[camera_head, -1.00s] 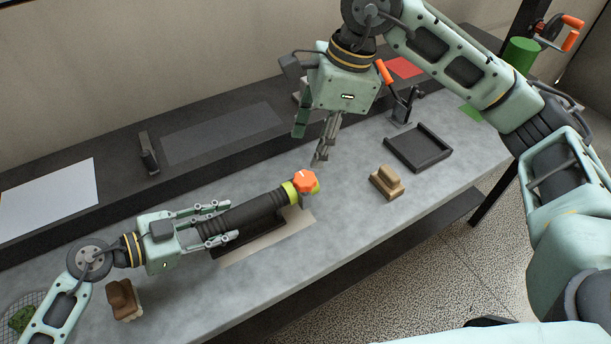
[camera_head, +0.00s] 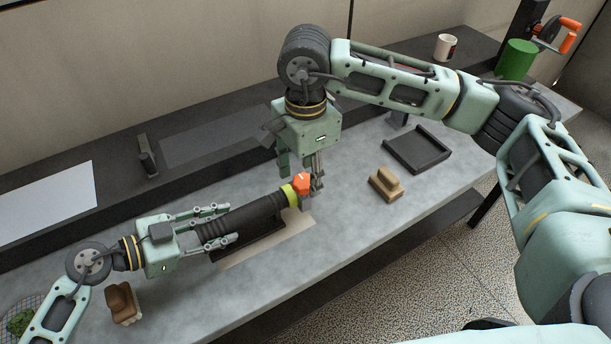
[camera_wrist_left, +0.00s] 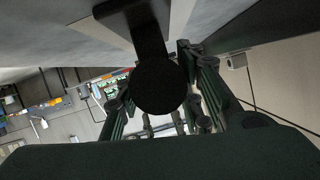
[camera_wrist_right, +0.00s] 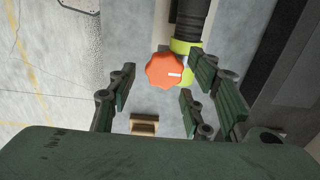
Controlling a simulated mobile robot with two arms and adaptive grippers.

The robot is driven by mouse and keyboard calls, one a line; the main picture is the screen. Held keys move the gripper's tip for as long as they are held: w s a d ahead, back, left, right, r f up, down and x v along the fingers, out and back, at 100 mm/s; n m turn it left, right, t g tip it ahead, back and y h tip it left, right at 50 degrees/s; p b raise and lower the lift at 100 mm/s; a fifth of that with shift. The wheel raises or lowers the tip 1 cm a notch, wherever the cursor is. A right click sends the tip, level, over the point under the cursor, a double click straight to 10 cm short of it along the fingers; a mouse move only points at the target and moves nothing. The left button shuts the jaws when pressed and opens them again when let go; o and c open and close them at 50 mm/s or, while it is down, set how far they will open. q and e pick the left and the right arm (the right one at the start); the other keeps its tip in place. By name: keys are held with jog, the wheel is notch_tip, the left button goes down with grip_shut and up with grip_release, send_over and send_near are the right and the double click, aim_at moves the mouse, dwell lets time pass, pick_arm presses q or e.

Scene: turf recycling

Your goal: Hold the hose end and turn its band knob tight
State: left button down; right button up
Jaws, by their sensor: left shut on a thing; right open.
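The black hose (camera_head: 240,217) lies over a dark cradle on the grey bench, with a yellow-green band (camera_head: 290,194) at its right end. An orange knob (camera_head: 302,184) with a white mark sits on the band. My left gripper (camera_head: 226,224) is shut on the hose, left of the band. In the left wrist view the hose's round dark end (camera_wrist_left: 160,88) fills the middle. My right gripper (camera_head: 312,186) points down, open, close beside the knob. In the right wrist view the knob (camera_wrist_right: 164,72) is ahead of the open fingers; I cannot tell whether they touch it.
A black tray (camera_head: 447,152) and a tan wooden block (camera_head: 385,183) stand right of the hose. A brown brush (camera_head: 123,302) lies near my left arm. A green cylinder (camera_head: 516,60) and a white mug (camera_head: 445,46) are at the back right.

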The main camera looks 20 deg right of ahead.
pick_arm(q)
jog(key=shift+s+f, duration=0.15)
jog(key=shift+f, duration=0.15)
pick_arm(e)
jog(key=shift+f, duration=0.85)
jog(key=shift+c, duration=0.4)
pick_arm(q)
jog(key=shift+a, duration=0.1)
pick_arm(e)
jog(key=c, duration=1)
